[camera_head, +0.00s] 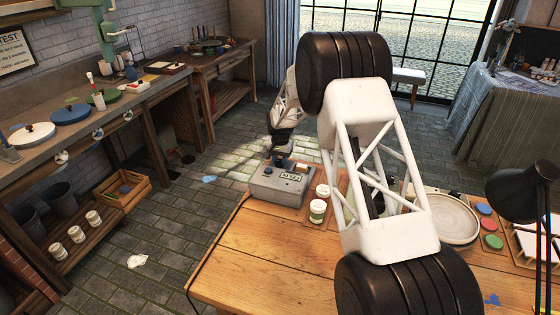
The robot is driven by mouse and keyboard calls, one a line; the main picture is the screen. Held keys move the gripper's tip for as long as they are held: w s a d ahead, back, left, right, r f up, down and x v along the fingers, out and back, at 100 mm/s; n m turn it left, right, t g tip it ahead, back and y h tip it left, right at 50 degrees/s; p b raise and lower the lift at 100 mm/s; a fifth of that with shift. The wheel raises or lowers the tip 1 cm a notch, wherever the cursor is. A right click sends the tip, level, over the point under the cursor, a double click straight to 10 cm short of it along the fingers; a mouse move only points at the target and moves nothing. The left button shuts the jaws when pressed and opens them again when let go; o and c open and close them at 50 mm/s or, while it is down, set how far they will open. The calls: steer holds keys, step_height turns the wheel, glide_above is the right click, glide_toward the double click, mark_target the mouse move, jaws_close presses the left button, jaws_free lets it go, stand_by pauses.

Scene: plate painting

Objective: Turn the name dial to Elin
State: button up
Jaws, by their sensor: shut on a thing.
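The name dial device is a grey box (272,190) at the far left corner of the wooden table. A small label (292,177) on its front carries dark letters that look like "FELIX", but they are too small to read surely. My gripper (280,153) points down over the top of the box.
Two small white-lidded jars (318,209) stand right of the box. My arm spans the table's middle and hides part of it. A pale plate (444,219), colored paint pots (489,224) and a black lamp (525,190) are at the right. The front-left tabletop (250,260) is clear.

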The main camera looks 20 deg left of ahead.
mark_target(280, 161)
steer(key=n, duration=0.4)
steer(key=shift+n, duration=2.5)
steer(key=o, duration=0.9)
steer(key=shift+r, duration=0.15)
steer(key=shift+r, duration=3.8)
